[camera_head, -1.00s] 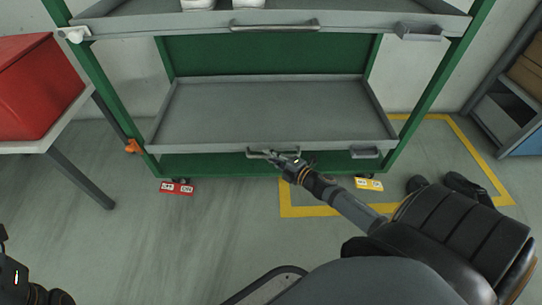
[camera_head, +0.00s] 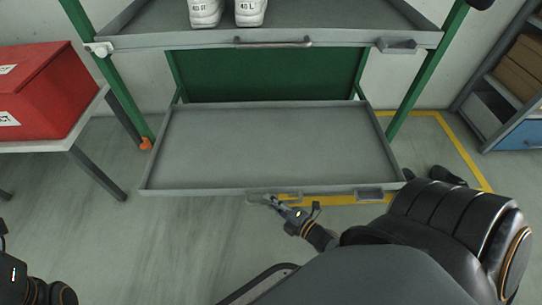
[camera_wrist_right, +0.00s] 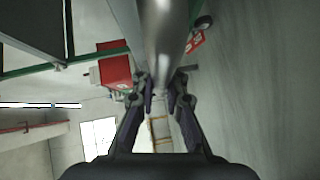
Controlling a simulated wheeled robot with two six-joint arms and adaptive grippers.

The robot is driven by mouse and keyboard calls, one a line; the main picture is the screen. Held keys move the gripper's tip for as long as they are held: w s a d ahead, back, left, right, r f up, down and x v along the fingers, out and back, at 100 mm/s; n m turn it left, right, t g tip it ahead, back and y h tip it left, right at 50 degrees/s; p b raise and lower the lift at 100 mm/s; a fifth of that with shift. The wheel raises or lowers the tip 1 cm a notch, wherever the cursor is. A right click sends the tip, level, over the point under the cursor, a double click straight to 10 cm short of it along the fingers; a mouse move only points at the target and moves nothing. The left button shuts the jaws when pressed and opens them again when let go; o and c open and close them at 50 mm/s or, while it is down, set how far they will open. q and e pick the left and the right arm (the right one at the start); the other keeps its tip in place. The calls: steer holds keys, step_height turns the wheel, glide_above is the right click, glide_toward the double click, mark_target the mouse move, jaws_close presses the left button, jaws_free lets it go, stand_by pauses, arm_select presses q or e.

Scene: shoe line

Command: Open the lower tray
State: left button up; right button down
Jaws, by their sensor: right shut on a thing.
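The lower tray (camera_head: 280,150) is a grey, empty, shallow tray. In the head view it sticks out toward me from the green rack (camera_head: 262,75). My right gripper (camera_head: 275,202) is at the handle (camera_head: 262,198) on the tray's front edge. In the right wrist view my right gripper (camera_wrist_right: 165,95) has its fingers on both sides of the metal handle bar (camera_wrist_right: 163,40), shut on it. My left arm (camera_head: 35,290) shows only in part at the lower left corner of the head view, and its fingers are not seen.
The upper tray (camera_head: 345,42) holds white shoes (camera_head: 228,10). A red bin (camera_head: 45,90) stands on a table (camera_head: 65,140) at the left. A shelf unit (camera_head: 500,90) with boxes is at the right. Yellow floor lines (camera_head: 462,150) run near the rack.

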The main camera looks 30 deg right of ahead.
steer(key=s+a, duration=0.1)
steer(key=s, duration=0.1)
steer(key=shift+s+a+p, duration=0.35)
steer(key=shift+s, duration=0.05)
steer(key=c, duration=1.4)
jaws_free()
steer(key=v, duration=1.2)
